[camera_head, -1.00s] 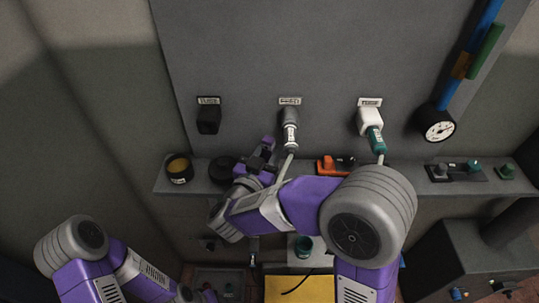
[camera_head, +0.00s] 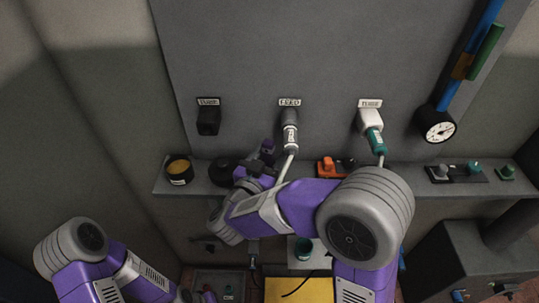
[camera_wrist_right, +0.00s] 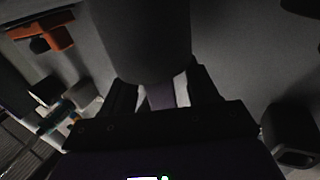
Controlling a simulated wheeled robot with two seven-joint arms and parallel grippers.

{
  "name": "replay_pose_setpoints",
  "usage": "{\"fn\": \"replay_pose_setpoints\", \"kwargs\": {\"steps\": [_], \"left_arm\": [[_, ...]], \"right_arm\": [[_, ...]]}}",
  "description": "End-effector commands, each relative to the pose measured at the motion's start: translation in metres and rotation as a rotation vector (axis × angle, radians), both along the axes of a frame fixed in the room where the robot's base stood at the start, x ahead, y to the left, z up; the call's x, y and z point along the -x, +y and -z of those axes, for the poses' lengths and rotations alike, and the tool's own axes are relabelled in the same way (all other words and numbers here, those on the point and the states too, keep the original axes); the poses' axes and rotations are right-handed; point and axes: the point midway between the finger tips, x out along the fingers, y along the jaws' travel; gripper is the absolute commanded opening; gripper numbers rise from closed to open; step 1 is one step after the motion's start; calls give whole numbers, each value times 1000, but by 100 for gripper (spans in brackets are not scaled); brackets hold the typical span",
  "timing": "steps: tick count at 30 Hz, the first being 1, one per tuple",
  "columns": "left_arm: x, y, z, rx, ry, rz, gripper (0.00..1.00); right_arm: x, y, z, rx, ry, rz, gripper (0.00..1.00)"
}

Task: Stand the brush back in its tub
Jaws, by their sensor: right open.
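A small black tub (camera_head: 179,170) with a yellowish inside stands at the left end of the grey shelf. I cannot make out the brush for certain in either view. My right gripper (camera_head: 266,152) is open above the shelf, right of the tub and just left of the middle plug's cable. In the right wrist view a thick dark cylinder (camera_wrist_right: 143,40) reaches down to the open fingers (camera_wrist_right: 165,95); I cannot tell what it is or whether they touch it. My left arm runs off the bottom edge, and its fingers do not show clearly.
The grey shelf (camera_head: 400,178) carries a dark round thing (camera_head: 222,168) partly behind my right wrist, an orange switch block (camera_head: 327,167) and several knobs. Above are a black socket (camera_head: 208,122), a grey plug (camera_head: 290,132), a white-teal plug (camera_head: 371,128) and a gauge (camera_head: 437,127).

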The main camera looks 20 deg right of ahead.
Motion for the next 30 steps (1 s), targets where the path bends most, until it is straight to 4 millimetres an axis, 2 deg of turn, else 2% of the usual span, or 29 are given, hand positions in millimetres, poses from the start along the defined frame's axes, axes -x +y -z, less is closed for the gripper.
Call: {"fn": "replay_pose_setpoints", "kwargs": {"steps": [1, 5, 12, 18, 24, 30], "left_arm": [[0, 0, -3, 0, 0, 0, 43], [0, 0, -6, 0, 0, 0, 43], [0, 0, -14, 0, 0, 0, 43], [0, 0, -17, 0, 0, 0, 43], [0, 0, -18, 0, 0, 0, 43], [0, 0, -18, 0, 0, 0, 43]], "right_arm": [[0, 1, -5, -2, -1, -1, 59], [15, 15, -4, 1, 1, -6, 59], [57, 48, -4, 1, 0, -7, 59], [83, 68, -4, 1, 1, -5, 59], [94, 75, -3, 0, -1, -1, 59], [94, 75, -3, -1, -1, 0, 59]]}}
